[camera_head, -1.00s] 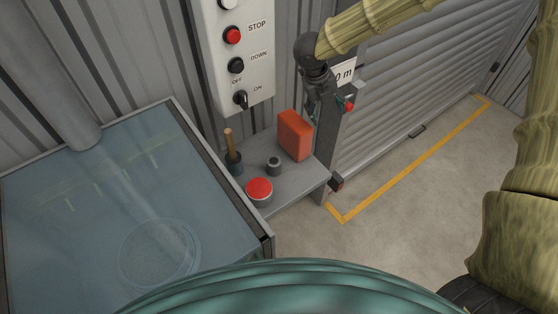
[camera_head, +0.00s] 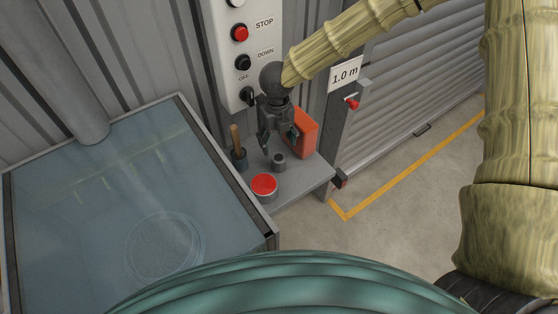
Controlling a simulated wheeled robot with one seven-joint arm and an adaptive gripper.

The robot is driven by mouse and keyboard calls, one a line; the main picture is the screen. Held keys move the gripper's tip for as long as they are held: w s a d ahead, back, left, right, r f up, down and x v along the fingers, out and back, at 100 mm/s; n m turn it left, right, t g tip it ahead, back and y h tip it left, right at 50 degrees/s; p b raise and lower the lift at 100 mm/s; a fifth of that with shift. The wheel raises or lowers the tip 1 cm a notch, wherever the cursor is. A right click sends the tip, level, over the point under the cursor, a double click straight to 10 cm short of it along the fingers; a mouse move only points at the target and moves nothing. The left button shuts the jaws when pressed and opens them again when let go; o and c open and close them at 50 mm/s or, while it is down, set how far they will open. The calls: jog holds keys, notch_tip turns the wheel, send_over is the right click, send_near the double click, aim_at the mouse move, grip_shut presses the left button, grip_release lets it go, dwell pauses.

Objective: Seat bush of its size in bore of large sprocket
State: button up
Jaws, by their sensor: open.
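My gripper (camera_head: 277,148) hangs over the small grey shelf with its fingers pointing down. It is open, with nothing seen between the fingers. A small dark grey cylinder with a hole in its top (camera_head: 278,163), which looks like a bush, stands upright on the shelf just below the fingertips. I cannot tell whether the fingers touch it. I do not make out a large sprocket. A faint round shape (camera_head: 163,247) shows at the clear-topped case, too unclear to name.
The shelf (camera_head: 302,186) also holds a red-topped round tin or button (camera_head: 264,186), a wooden handle in a dark cup (camera_head: 237,150) and an orange block (camera_head: 304,130) close by the gripper. A control panel (camera_head: 238,60) is behind. The clear-topped case (camera_head: 90,190) stands at left.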

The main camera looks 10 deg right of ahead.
aim_at(279, 156)
jog(key=shift+s+d+f+p, duration=0.15)
jog(key=shift+f+p, duration=0.45)
jog(key=shift+f, duration=1.1)
jog(key=shift+s+a+f+p, duration=0.1)
jog(key=shift+f+p, duration=0.5)
jog(key=shift+f, duration=1.05)
jog(key=c, duration=1.3)
jog(key=shift+c, duration=0.2)
jog(key=shift+r, duration=0.15)
